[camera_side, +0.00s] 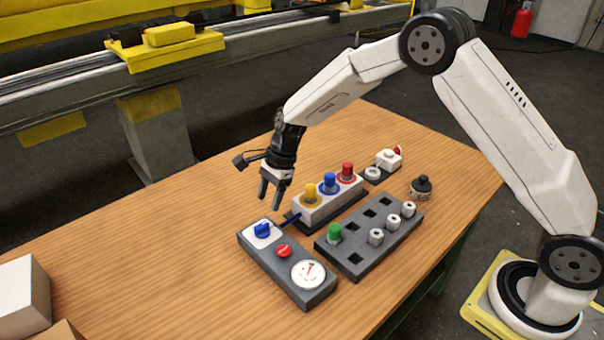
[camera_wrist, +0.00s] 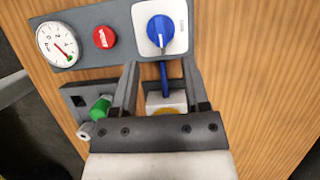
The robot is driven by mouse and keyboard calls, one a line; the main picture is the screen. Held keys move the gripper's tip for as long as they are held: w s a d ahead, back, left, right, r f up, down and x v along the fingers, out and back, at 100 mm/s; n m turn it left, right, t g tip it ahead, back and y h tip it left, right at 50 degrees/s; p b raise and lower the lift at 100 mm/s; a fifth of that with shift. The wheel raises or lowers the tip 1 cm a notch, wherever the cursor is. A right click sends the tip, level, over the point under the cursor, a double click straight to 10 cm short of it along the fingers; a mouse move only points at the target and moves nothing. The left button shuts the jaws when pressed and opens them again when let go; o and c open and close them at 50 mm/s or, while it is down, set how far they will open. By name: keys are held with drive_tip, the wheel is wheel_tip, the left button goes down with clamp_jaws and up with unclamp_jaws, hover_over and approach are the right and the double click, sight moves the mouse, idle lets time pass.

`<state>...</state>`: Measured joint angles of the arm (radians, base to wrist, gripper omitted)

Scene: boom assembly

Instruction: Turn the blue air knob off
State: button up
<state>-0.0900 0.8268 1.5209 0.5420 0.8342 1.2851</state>
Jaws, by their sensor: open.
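The blue air knob (camera_side: 262,230) sits on a white plate at the far left end of a grey control panel (camera_side: 310,297). In the wrist view the knob (camera_wrist: 160,31) is at the top, beyond the fingertips, with its pointer line toward the bottom. My gripper (camera_side: 272,196) hangs above and just behind the knob in the side view, fingers pointing down, apart from it. In the wrist view my gripper (camera_wrist: 158,72) is open and empty. A blue tube (camera_wrist: 165,80) shows between the fingers.
The panel also carries a red button (camera_side: 283,251) and a dial gauge (camera_side: 309,273). A white block with yellow, blue and red caps (camera_side: 329,183) stands close behind. A grey holder (camera_side: 357,262) with a green cap and white fittings is to the right.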

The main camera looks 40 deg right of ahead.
sight(262, 225)
drive_tip(key=shift+x, duration=3.6)
clamp_jaws()
